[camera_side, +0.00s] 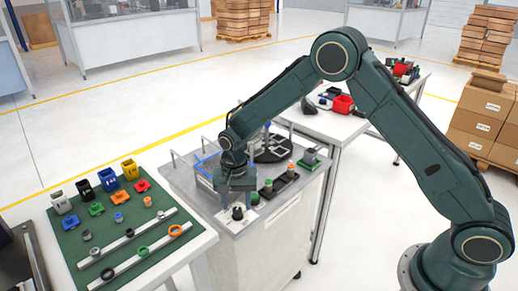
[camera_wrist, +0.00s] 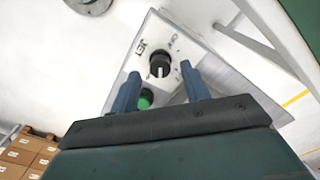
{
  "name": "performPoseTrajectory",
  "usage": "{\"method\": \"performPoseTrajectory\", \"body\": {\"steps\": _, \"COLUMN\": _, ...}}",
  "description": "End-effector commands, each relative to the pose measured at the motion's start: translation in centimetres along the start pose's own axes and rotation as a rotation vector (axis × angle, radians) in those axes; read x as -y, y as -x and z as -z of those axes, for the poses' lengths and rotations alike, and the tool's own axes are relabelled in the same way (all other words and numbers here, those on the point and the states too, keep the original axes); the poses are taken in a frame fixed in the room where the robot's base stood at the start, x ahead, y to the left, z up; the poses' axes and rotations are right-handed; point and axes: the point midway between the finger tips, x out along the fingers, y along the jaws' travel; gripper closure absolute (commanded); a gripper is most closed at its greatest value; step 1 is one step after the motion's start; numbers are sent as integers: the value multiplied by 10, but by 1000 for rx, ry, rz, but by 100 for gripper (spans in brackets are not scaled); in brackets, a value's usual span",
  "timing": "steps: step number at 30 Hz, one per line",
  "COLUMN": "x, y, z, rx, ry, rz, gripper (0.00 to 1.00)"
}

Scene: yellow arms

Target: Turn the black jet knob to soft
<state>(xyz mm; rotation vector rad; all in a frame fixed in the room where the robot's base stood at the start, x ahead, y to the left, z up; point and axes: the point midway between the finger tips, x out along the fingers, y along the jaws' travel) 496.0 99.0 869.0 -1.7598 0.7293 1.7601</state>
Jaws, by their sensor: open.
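The black jet knob (camera_wrist: 158,62) sits on a white panel (camera_wrist: 190,45) in the wrist view, with a pale pointer mark on it. Small labels surround it; one reads like JET, and the others are too small to read surely. In the side view the knob (camera_side: 237,213) stands on the panel at the cart's front corner. My gripper (camera_side: 238,190) is above it, pointing down. In the wrist view the blue fingers of my gripper (camera_wrist: 160,70) are open, one on each side of the knob in the picture, with gaps showing. Nothing is held.
A green button (camera_wrist: 146,98) is close to the knob, partly behind the left finger; it also shows in the side view (camera_side: 255,198). A black turntable (camera_side: 272,148) and small parts are further back on the cart. A green mat (camera_side: 110,235) with several coloured parts lies left.

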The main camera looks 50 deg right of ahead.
Motion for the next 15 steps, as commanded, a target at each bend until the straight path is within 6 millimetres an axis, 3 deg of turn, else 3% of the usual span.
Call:
{"method": "performPoseTrajectory", "body": {"steps": 6, "x": 0, "y": -16, "z": 0, "rx": 0, "ry": 0, "rz": 0, "gripper": 54}}
{"method": "performPoseTrajectory", "body": {"steps": 15, "x": 0, "y": -19, "z": 0, "rx": 0, "ry": 0, "rz": 0, "gripper": 54}}
